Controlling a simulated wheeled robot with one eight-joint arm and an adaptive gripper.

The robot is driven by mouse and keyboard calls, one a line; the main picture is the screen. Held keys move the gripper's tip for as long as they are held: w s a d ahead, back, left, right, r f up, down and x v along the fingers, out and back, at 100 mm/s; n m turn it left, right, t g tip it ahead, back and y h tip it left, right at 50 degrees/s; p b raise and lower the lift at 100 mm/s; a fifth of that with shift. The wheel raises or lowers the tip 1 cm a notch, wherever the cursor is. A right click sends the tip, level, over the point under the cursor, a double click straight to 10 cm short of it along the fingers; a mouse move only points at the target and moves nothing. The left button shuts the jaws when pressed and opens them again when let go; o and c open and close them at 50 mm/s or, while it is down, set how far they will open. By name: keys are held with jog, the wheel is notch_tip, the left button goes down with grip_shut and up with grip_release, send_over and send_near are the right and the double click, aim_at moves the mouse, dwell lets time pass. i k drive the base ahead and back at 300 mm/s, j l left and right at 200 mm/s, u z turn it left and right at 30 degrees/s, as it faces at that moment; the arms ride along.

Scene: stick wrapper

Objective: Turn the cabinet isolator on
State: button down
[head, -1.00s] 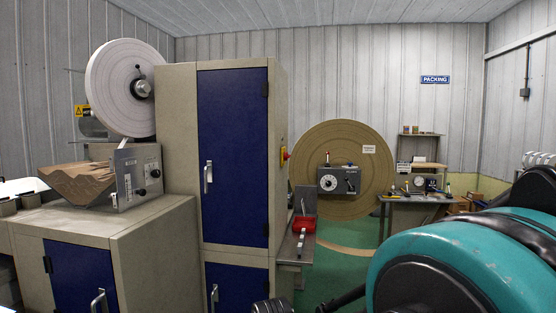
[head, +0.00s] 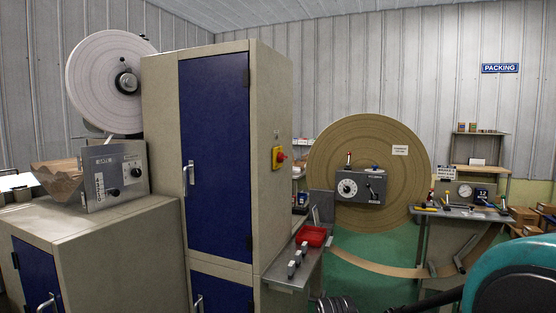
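The cabinet isolator (head: 278,157) is a red rotary knob on a yellow plate. It sits on the right side wall of the tall beige cabinet (head: 270,215), at about mid-height of the upper section. The knob's exact angle is too small to tell. The cabinet's front has a blue door (head: 217,160) with a silver handle, and it is shut. My gripper cannot be made out in the head view. Teal and black parts of my own body show at the lower right, with dark parts along the bottom edge.
A narrow grey side table (head: 290,275) with a red tray (head: 312,236) stands against the cabinet's right side, below the isolator. A large brown paper reel (head: 400,180) with a grey control box (head: 361,188) stands behind. Green floor (head: 365,290) shows between. A packing bench (head: 465,212) is at the right.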

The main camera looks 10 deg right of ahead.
aim_at(280, 156)
jog(key=i+l, duration=0.3)
jog(key=l, duration=0.15)
jog(key=i+l, duration=0.3)
jog(key=l, duration=0.15)
jog(key=i+l, duration=0.3)
jog(key=l, duration=0.15)
jog(key=i+l, duration=0.35)
jog(key=i+l+u, duration=0.15)
jog(key=l, duration=0.15)
jog(key=i+l+u, duration=0.1)
jog(key=l, duration=0.2)
jog(key=i+l+u, duration=0.15)
jog(key=l, duration=0.2)
jog(key=i+l+u, duration=0.1)
jog(key=l, duration=0.25)
jog(key=i+l+u, duration=0.15)
jog(key=l, duration=0.25)
jog(key=u, duration=1.35)
